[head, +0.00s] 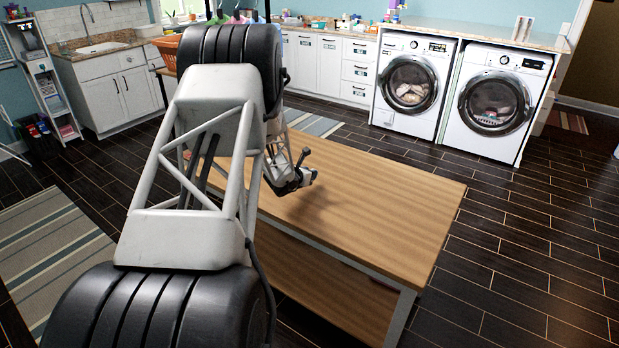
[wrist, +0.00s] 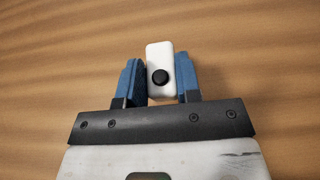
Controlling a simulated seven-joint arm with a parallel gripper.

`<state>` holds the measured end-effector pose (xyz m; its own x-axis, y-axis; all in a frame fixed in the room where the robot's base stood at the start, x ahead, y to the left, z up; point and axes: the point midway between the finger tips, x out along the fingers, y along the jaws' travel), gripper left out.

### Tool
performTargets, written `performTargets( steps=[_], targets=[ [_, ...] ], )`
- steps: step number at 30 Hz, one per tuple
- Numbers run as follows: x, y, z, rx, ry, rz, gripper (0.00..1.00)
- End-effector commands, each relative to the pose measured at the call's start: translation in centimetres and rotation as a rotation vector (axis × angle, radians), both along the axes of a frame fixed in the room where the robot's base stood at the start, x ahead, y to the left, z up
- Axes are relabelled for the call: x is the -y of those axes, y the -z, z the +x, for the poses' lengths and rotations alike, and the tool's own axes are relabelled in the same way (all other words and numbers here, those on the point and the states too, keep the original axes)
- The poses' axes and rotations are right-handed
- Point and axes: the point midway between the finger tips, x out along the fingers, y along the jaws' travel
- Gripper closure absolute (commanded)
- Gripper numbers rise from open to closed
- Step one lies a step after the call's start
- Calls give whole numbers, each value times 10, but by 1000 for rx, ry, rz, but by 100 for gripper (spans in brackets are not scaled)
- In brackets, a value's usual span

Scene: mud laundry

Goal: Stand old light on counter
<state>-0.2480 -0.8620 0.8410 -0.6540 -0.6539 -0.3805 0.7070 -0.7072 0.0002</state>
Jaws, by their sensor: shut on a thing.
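The old light (wrist: 160,55) is a small white block with rounded corners and a round black knob on its face. In the wrist view it sits between the blue fingers of my gripper (wrist: 159,80), which is shut on it. Its far end sticks out past the fingertips. Wood grain lies behind it; the gap to the wood is hard to judge. In the head view my gripper (head: 306,174) is over the wooden-topped counter (head: 390,205), near its left part.
The counter top right of my gripper is bare. A dark floor (head: 500,250) surrounds it. Two white front-loading machines (head: 408,88) stand at the back right. White cabinets (head: 318,62) line the back wall. An orange basket (head: 170,50) shows behind my arm.

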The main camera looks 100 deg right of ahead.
Motion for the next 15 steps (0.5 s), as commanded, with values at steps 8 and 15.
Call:
performTargets(
  steps=[8,15],
  targets=[
    [27,3,-8,0,0,0,93],
    [33,3,-10,0,0,0,93]
  ],
)
